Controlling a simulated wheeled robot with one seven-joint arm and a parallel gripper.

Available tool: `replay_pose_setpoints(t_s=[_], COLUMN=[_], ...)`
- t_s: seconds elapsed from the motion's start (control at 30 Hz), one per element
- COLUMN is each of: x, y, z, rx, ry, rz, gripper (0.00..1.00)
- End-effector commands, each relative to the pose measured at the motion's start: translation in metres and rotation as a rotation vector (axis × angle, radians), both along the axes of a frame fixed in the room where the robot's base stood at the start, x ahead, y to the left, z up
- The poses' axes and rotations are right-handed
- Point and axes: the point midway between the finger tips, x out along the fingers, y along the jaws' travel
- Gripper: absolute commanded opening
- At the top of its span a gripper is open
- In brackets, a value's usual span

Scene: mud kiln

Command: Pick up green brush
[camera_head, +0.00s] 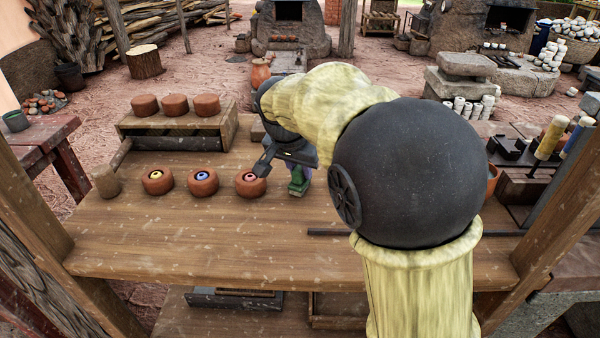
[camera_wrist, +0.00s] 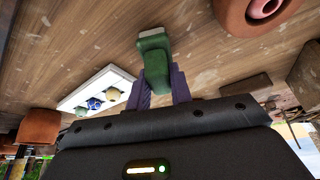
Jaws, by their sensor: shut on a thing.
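The green brush (camera_head: 298,187) shows below my gripper (camera_head: 304,173) in the head view, over the wooden table (camera_head: 250,245). In the wrist view the green brush (camera_wrist: 154,62) sits between the two purple fingers of my gripper (camera_wrist: 160,84), which are shut on it. Its wide green end points away from my wrist, with a pale tip. Whether the brush touches the table top or hangs just above it, I cannot tell. My arm hides part of the table to the right of the brush.
Three brown clay pots with coloured centres stand in a row left of the brush, the nearest one (camera_head: 250,183) close to my gripper. Several plain clay pieces sit on a wooden box (camera_head: 180,125) behind. A white tray (camera_wrist: 72,102) with coloured round wells shows in the wrist view.

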Motion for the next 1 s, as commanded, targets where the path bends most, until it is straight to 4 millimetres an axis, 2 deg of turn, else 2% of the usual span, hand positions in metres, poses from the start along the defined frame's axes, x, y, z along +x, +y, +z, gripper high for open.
replay_pose_setpoints(t_s=[0.17, 0.4, 0.57, 0.7, 1.0], x=[0.001, 0.001, 0.001, 0.0, 0.001], y=[0.0, -0.001, 0.0, 0.0, 0.0], z=[0.021, 0.069, 0.093, 0.1, 0.099], rx=[0.002, 0.002, 0.002, 0.0, 0.0], ry=[-0.003, -0.004, -0.003, -0.001, -0.001], rz=[-0.002, -0.002, -0.002, -0.002, -0.002], gripper=[0.0, 0.0, 0.0, 0.0, 0.0])
